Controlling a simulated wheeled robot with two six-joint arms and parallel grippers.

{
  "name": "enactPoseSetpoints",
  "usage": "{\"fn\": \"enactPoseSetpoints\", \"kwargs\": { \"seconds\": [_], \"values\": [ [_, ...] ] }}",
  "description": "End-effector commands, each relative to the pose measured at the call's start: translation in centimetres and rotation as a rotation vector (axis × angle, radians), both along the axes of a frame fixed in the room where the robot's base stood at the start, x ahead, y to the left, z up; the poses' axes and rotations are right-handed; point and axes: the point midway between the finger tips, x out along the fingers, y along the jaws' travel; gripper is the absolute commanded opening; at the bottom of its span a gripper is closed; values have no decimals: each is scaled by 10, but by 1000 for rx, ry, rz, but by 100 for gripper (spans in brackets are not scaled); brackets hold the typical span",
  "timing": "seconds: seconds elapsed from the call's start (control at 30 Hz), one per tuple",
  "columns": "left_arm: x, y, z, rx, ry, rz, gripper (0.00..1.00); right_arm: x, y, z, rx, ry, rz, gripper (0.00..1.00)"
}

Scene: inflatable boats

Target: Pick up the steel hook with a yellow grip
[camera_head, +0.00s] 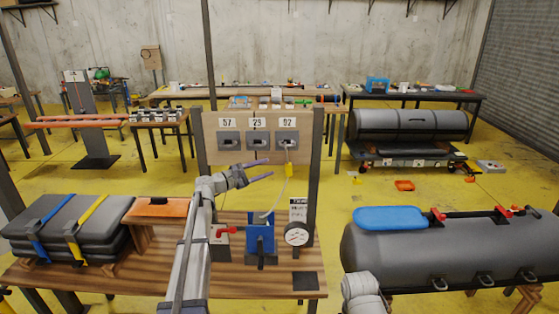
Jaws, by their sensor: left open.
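A yellow grip (289,170) hangs below the slot marked 92 on the upright wooden board. A thin pale curved rod, which looks like the steel hook (279,198), runs down from it towards the blue stand. My left gripper (266,168) is open and empty in front of the board, its fingers pointing right towards the yellow grip. It appears just left of the grip; the picture does not show the depth between them clearly. Only a piece of my right arm shows at the bottom edge; its gripper is out of view.
On the bench (230,286) below stand a blue stand (260,235), a red-handled valve (221,233) and a round gauge (297,234). Folded grey boats (65,222) lie left; a grey tube (440,253) lies right.

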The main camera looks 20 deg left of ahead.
Motion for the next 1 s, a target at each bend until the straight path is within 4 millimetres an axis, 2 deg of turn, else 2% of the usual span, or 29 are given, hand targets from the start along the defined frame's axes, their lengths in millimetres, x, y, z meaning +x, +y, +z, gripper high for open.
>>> {"fn": "enactPoseSetpoints", "kwargs": {
  "seconds": [0.13,0.4,0.63,1.0],
  "values": [
    [2,2,2,-9,0,5,48,0,0,0,0,0,0,62],
    [20,-13,2,-7,-1,2,48,0,0,1,0,0,0,62],
    [25,-18,3,-6,-1,2,48,0,0,2,0,0,0,62],
    [62,-46,5,-5,-1,1,48,0,0,4,0,0,-1,62]
  ]
}}
